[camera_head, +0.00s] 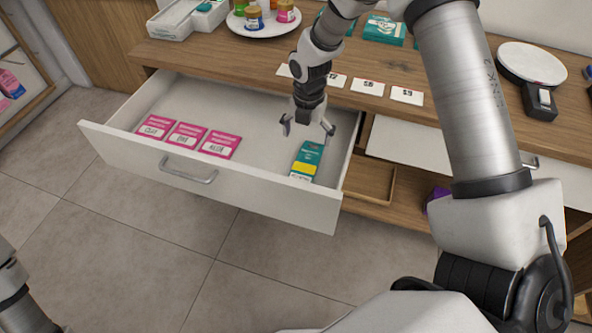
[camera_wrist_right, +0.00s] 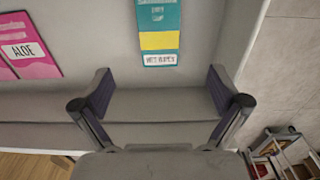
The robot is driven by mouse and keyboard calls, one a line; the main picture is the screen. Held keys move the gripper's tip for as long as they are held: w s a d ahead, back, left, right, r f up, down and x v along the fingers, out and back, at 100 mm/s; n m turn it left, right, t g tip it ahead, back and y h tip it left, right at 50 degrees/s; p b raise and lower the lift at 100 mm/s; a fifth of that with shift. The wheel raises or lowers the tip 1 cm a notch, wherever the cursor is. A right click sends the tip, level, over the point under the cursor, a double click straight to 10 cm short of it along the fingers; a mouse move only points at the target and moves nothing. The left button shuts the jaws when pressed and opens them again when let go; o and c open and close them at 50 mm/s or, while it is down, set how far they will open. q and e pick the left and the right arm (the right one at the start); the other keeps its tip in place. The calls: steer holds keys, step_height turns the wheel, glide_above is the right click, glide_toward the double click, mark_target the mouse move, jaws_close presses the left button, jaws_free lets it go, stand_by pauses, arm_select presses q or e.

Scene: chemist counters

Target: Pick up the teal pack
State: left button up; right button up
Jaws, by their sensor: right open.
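The teal pack (camera_head: 308,157) lies flat at the right end of the open white drawer (camera_head: 128,107). It has a yellow band and a white label. In the right wrist view the teal pack (camera_wrist_right: 158,18) is ahead of the fingers, with its top cut off by the frame edge. My right gripper (camera_head: 308,128) is open and empty, over the drawer next to the pack's far end. In the wrist view its fingers (camera_wrist_right: 160,92) stand wide apart with nothing between them. Part of my left arm shows at the lower left; its gripper is out of frame.
Several pink packs (camera_head: 187,136) lie in the drawer's left part. Other teal packs (camera_head: 384,30) stand on the wooden counter (camera_head: 440,75) behind, with white cards (camera_head: 367,87) near its edge and a tray of jars (camera_head: 262,31). The drawer's middle is clear.

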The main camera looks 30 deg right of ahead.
mark_target(306, 165)
step_height(306, 165, down, 3)
steer(key=shift+f+b, duration=0.2)
steer(key=shift+b, duration=0.8)
steer(key=shift+a+f, duration=0.1)
steer(key=shift+f, duration=0.2)
steer(key=f, duration=0.7)
steer(key=shift+w, duration=0.2)
arm_select(q)
step_height(306, 165, down, 3)
steer(key=shift+f, duration=0.1)
arm_select(e)
steer(key=shift+s, duration=0.1)
steer(key=c, duration=1.2)
